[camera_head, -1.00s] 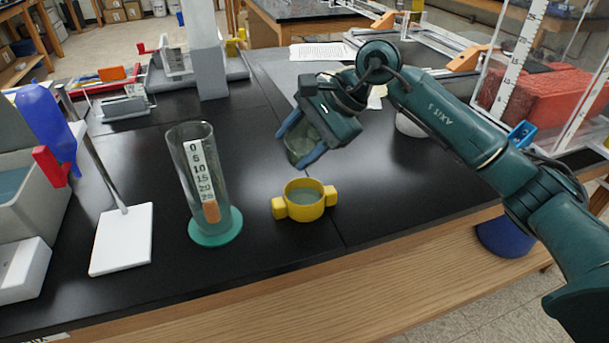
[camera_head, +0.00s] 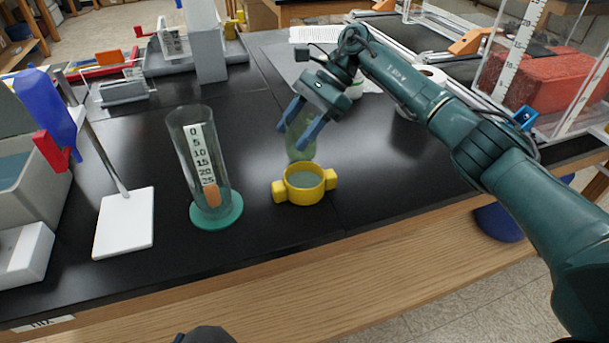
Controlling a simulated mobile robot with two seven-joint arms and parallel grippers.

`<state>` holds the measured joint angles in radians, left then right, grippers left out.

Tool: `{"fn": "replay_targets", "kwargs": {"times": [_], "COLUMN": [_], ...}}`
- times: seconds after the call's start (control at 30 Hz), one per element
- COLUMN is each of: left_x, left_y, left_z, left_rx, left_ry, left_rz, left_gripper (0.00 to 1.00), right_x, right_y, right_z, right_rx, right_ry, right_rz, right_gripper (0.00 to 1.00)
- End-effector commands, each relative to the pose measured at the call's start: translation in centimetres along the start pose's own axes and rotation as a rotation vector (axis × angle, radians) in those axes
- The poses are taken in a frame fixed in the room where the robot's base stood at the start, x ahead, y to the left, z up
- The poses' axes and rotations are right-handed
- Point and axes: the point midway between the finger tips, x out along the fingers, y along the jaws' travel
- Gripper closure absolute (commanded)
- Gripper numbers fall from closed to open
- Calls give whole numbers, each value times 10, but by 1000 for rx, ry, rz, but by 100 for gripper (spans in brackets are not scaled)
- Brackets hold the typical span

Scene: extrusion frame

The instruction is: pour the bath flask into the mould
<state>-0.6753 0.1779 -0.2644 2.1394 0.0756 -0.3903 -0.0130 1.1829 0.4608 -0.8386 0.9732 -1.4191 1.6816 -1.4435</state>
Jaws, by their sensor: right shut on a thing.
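The bath flask (camera_head: 299,146) is a greenish see-through vessel, close to upright, just behind the mould. My right gripper (camera_head: 297,134) is shut on it, with one blue finger on each side. The gripper body hides the flask's top. I cannot tell whether its base touches the bench. The mould (camera_head: 280,192) is a yellow round cup with a lug on each side, standing on the black bench. A grey-blue fill shows inside it. My left gripper is not in view.
A tall clear cylinder (camera_head: 183,137) with a number scale and green base stands left of the mould. A white-based stand (camera_head: 124,222) is farther left. A red block (camera_head: 545,80) sits in a clear tank at right. The bench front between cylinder and mould is clear.

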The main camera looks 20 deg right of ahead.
Motion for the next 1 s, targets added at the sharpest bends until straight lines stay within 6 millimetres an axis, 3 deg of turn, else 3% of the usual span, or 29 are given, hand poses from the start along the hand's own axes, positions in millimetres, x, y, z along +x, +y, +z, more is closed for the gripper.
{"fn": "replay_targets", "kwargs": {"times": [0.33,0.7,1.0], "left_x": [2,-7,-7], "left_y": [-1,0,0], "left_z": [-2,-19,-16], "left_rx": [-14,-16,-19], "left_ry": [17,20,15], "left_rz": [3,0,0], "left_gripper": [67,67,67], "right_x": [1,-32,-34], "right_y": [-4,-7,-6], "right_z": [-4,27,28], "right_rx": [33,34,41], "right_ry": [-31,-31,-31], "right_rz": [35,35,32], "right_gripper": [72,72,72]}}
